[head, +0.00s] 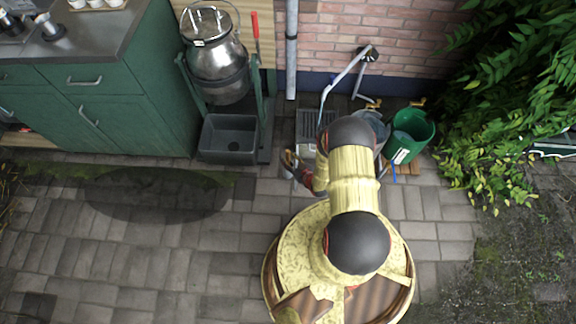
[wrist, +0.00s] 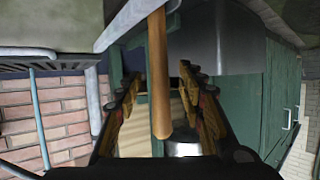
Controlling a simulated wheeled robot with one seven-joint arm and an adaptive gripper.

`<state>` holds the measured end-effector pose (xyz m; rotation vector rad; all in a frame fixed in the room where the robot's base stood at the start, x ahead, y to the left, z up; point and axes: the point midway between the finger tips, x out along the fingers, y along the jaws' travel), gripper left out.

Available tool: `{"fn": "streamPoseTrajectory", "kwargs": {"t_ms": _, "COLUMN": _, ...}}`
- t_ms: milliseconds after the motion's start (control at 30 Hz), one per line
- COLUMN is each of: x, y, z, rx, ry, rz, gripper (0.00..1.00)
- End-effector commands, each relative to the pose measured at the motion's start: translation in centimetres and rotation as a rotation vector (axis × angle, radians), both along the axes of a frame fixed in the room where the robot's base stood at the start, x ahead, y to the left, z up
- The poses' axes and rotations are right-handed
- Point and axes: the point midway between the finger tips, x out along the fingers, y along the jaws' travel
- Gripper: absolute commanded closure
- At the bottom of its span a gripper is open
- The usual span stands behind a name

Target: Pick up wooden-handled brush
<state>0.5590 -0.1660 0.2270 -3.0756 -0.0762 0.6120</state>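The brush's wooden handle (wrist: 160,85) shows in the wrist view as a light brown rod coming from the top edge, with its rounded end near the middle. The brush head is out of view. My gripper (wrist: 160,74) is open, with one finger on each side of the handle and a visible gap on both sides. I see no contact with the handle. In the head view my gripper (head: 291,161) is low, just left of my arm and right of the grey trough. I cannot make out the brush there; my arm hides part of that area.
A grey trough (head: 230,140) stands below a metal churn (head: 216,60) in a green frame. A green cabinet (head: 120,110) is at the left. A green bucket (head: 413,130) and a leafy bush (head: 500,100) are at the right. A brick wall (head: 420,40) is behind. The paving at front left is clear.

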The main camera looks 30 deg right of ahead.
Motion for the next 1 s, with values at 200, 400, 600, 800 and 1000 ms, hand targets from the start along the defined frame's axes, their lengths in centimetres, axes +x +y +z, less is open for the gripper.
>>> {"fn": "streamPoseTrajectory", "kwargs": {"t_ms": 200, "x": 0.61, "y": 0.01, "z": -0.18, "rx": 0.000, "ry": 0.000, "rz": -0.001, "gripper": 0.61}}
{"fn": "streamPoseTrajectory", "kwargs": {"t_ms": 400, "x": 0.58, "y": 0.01, "z": -0.17, "rx": 0.000, "ry": 0.001, "rz": -0.001, "gripper": 0.69}}
{"fn": "streamPoseTrajectory", "kwargs": {"t_ms": 600, "x": 0.57, "y": 0.01, "z": -0.17, "rx": 0.000, "ry": 0.001, "rz": -0.001, "gripper": 0.80}}
{"fn": "streamPoseTrajectory", "kwargs": {"t_ms": 800, "x": 0.56, "y": 0.01, "z": -0.18, "rx": 0.000, "ry": 0.001, "rz": -0.001, "gripper": 0.92}}
{"fn": "streamPoseTrajectory", "kwargs": {"t_ms": 1000, "x": 0.55, "y": 0.02, "z": -0.19, "rx": 0.000, "ry": 0.001, "rz": -0.001, "gripper": 1.00}}
